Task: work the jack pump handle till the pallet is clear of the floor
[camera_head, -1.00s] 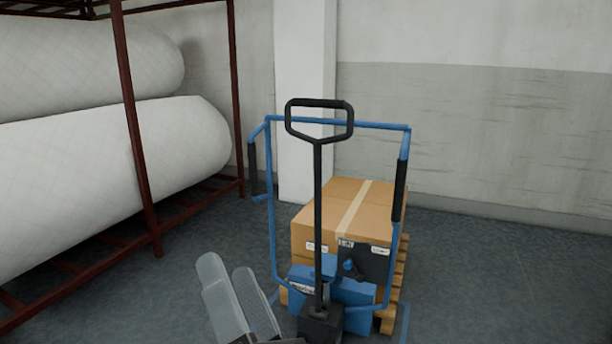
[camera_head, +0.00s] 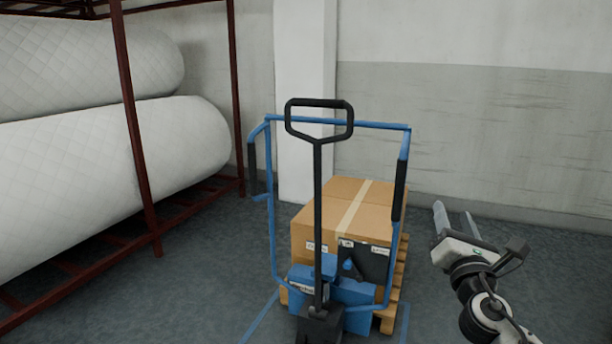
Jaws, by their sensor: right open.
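The black jack pump handle (camera_head: 318,190) stands upright in the middle, with a loop grip (camera_head: 319,103) at its top. Its foot meets the blue pallet jack (camera_head: 340,300). Behind it a wooden pallet (camera_head: 388,318) carries a taped cardboard box load (camera_head: 330,224). Most of the pallet is hidden by the jack, so I cannot tell whether it touches the floor. My right gripper (camera_head: 454,214) is open and empty to the right of the load, apart from the handle. My left gripper is not in view.
A blue tube frame (camera_head: 271,210) with black side grips surrounds the handle. A dark red rack (camera_head: 137,140) with white wadding rolls (camera_head: 180,140) stands at left. A pale pillar and wall are behind. Floor (camera_head: 200,290) is clear at left front; blue lines mark it beside the jack.

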